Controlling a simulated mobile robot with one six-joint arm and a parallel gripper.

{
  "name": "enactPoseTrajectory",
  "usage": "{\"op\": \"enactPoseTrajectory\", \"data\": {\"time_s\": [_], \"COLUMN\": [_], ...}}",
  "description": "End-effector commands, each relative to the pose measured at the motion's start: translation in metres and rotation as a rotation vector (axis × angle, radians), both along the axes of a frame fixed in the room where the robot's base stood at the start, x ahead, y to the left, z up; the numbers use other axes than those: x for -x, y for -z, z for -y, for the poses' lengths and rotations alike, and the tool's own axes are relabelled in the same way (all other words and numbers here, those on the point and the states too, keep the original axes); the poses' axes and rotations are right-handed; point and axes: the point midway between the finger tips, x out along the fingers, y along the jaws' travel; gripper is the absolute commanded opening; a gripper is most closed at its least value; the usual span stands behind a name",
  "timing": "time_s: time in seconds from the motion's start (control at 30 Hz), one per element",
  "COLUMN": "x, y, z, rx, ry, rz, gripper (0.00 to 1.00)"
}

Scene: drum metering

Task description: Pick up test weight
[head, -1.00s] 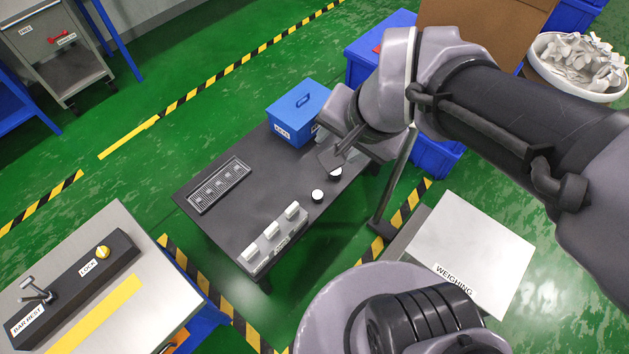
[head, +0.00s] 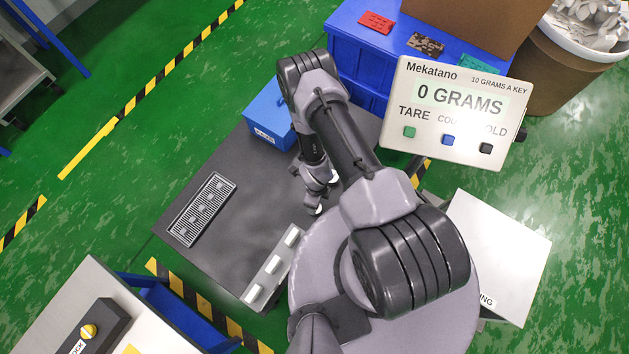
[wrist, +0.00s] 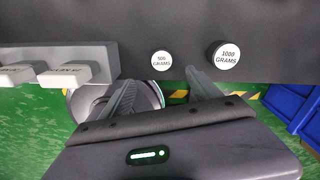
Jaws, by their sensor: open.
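Two round test weights with white labelled tops stand on the dark table near its edge in the wrist view. The smaller weight reads 500 GRAMS (wrist: 161,61) and the larger one, to its right, reads 1000 GRAMS (wrist: 226,55). My gripper (wrist: 160,88) is open and empty; its fingers point toward the table, with the 500 gram weight lined up beyond the gap and the 1000 gram weight outside the right finger. In the head view my gripper (head: 318,190) is over the table's right part, and my arm hides most of the weights.
The dark table (head: 215,250) carries a slotted tray (head: 202,209), a blue box (head: 268,115) and a grey rack with white blocks (head: 272,268). A scale plate (head: 500,250) stands at right. The display (head: 448,112) reads 0 GRAMS. Blue bins (head: 355,60) stand behind.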

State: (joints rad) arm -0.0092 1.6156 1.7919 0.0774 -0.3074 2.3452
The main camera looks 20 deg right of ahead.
Motion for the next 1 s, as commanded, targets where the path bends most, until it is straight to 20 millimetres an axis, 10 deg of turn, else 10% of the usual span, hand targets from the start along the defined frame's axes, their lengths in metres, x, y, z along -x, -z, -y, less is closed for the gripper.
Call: {"op": "enactPoseTrajectory", "data": {"time_s": [0.1,0.6,0.8,1.0], "x": [0.000,-0.002,-0.003,-0.003], "y": [0.041,0.116,0.115,0.115], "z": [0.000,0.003,0.003,0.003], "rx": [0.000,0.000,0.000,0.000], "ry": [-0.001,-0.002,-0.002,-0.002], "rz": [0.000,0.000,0.000,0.000], "gripper": [0.72,0.72,0.72,0.36]}}
